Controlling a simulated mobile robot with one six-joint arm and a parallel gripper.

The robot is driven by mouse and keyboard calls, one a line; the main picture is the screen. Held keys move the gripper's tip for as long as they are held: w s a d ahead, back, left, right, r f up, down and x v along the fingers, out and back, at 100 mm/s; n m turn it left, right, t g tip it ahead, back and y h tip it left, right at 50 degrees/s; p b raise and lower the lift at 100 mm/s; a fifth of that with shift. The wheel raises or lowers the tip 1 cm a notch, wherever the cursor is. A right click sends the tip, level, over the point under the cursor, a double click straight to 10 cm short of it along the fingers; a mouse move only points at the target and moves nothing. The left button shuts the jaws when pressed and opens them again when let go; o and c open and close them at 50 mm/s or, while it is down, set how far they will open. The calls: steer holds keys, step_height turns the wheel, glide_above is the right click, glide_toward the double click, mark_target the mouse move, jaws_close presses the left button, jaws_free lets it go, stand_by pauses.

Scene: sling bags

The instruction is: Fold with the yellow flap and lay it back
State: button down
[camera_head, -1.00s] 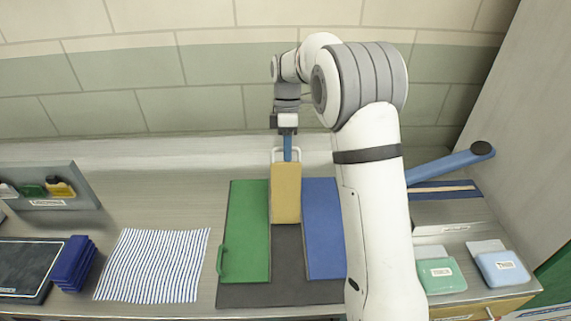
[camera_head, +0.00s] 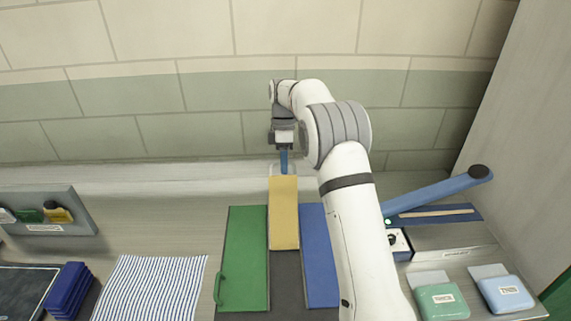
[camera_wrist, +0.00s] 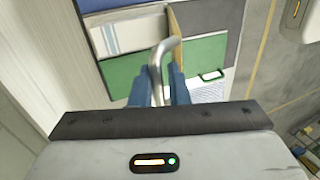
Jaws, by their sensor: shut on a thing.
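The folding board has a green flap (camera_head: 245,255) on the left and a blue flap (camera_head: 318,250) on the right. In the wrist view my gripper's blue fingers (camera_wrist: 160,88) close around the silver handle bar (camera_wrist: 160,62). The yellow flap (camera_wrist: 174,40) shows there as a narrow strip, beside the green panel (camera_wrist: 200,60).
A striped cloth (camera_head: 150,288) lies left of the board, with stacked blue items (camera_head: 68,290) beyond it. A tilted blue bar (camera_head: 440,195) and green (camera_head: 442,302) and light-blue (camera_head: 505,293) packs are at right. The tiled wall stands close behind my gripper.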

steer(key=shift+s+f, duration=0.1)
steer(key=shift+f, duration=0.55)
steer(key=c, duration=1.5)
jaws_free()
steer(key=v, duration=0.9)
steer(key=shift+b, duration=0.35)
